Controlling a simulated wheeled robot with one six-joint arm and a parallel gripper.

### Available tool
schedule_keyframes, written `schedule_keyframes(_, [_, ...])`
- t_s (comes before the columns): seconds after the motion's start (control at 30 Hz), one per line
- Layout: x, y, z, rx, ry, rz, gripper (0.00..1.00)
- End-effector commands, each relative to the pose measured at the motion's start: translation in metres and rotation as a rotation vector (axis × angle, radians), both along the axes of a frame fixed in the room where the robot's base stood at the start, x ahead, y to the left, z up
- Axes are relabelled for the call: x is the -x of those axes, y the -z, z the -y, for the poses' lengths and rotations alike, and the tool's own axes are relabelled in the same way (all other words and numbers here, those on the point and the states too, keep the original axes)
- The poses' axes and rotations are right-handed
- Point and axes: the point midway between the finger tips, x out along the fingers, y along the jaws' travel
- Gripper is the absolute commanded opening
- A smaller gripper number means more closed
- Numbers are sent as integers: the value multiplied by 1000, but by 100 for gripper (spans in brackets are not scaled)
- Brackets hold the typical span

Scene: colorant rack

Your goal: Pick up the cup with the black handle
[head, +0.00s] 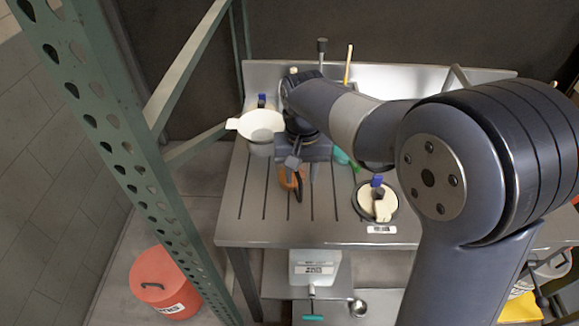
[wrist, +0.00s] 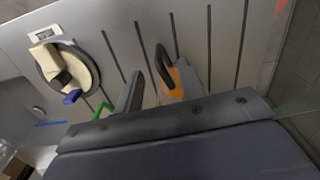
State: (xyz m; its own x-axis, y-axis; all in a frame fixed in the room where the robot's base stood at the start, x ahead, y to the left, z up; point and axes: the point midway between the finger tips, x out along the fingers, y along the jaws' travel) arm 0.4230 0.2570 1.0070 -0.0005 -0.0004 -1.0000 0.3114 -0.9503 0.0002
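The orange cup with a black looped handle (head: 299,181) stands on the grooved metal counter, left of the middle in the head view. In the wrist view the cup (wrist: 178,82) shows its handle on the upper left side and its orange body partly covered by a grey finger. My gripper (head: 304,170) points down close to the cup, its fingers apart. In the wrist view my gripper (wrist: 160,72) has one dark finger left of the cup and one grey finger at its right. I cannot tell whether either finger touches the cup.
A white bowl (head: 262,125) stands behind left. A green item (head: 344,158) is partly hidden behind my arm. A green perforated post (head: 120,130) rises left of the counter (head: 255,225). A red bin (head: 158,282) is below.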

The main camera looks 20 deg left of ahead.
Motion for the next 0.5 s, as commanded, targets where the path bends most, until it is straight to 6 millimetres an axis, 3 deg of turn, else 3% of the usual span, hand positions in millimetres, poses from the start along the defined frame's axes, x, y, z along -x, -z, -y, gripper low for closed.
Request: schedule_keyframes(0.5, [6, 61, 3, 2, 0, -3, 38])
